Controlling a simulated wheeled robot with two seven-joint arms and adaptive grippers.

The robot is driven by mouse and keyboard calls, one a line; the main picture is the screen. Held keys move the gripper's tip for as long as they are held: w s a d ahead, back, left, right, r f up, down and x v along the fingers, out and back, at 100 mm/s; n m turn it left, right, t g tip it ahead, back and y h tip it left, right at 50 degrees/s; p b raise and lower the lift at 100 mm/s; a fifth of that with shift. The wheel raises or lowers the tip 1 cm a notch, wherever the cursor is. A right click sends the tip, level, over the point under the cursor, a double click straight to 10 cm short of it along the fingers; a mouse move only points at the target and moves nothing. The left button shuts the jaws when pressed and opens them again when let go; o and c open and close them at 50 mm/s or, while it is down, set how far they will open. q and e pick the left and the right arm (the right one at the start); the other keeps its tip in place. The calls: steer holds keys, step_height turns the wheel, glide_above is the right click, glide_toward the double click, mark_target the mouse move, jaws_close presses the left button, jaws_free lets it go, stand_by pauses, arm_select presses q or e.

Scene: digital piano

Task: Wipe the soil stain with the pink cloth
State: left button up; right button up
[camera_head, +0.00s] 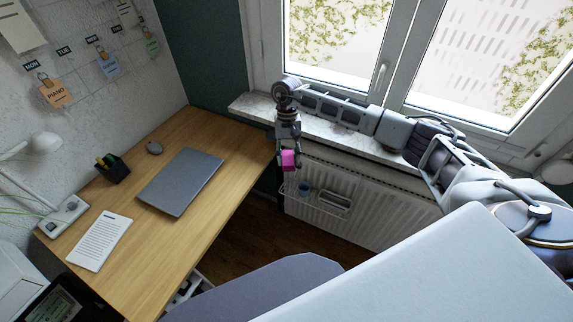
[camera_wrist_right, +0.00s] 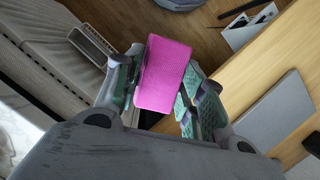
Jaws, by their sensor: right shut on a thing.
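The pink cloth (camera_head: 289,159) is a small pink block-like piece in my right gripper (camera_head: 291,165). It hangs in the air in front of the radiator, beside the far right corner of the desk. In the right wrist view the pink cloth (camera_wrist_right: 165,73) sits between the green-padded fingers of my right gripper (camera_wrist_right: 160,85), which is shut on it. I cannot make out a soil stain in either view. My left gripper is not in view.
The wooden desk (camera_head: 150,250) holds a closed laptop (camera_head: 180,181), a mouse (camera_head: 154,148), a pen holder (camera_head: 113,170) and a printed sheet (camera_head: 100,241). The white windowsill (camera_head: 250,106) lies behind my right arm. The radiator (camera_head: 385,215) carries a small rack (camera_head: 322,211).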

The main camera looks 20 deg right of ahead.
steer(key=w+d+r+m+t, duration=0.2)
steer(key=d+m, duration=0.3)
steer(key=m, duration=0.3)
steer(key=w+d+r+m+t, duration=0.1)
steer(key=w+d+r+m, duration=0.1)
steer(key=w+d+m, duration=0.2)
steer(key=w+d+r+m+t, duration=0.2)
steer(key=d+m, duration=0.5)
steer(key=m, duration=0.5)
steer(key=shift+w+d+r+t+y, duration=0.1)
steer(key=shift+w+d+t+y, duration=0.1)
steer(key=shift+w, duration=0.25)
steer(key=shift+w+d+r+t+y, duration=0.1)
steer(key=shift+w+y, duration=0.1)
steer(key=shift+w, duration=0.2)
steer(key=w+d+r+m+h, duration=0.1)
steer(key=d+m+h, duration=0.3)
steer(key=m, duration=1.3)
steer(key=shift+d+r+m, duration=0.3)
steer(key=shift+d+r, duration=0.2)
steer(key=shift+d, duration=0.5)
steer(key=shift+a+f, duration=0.1)
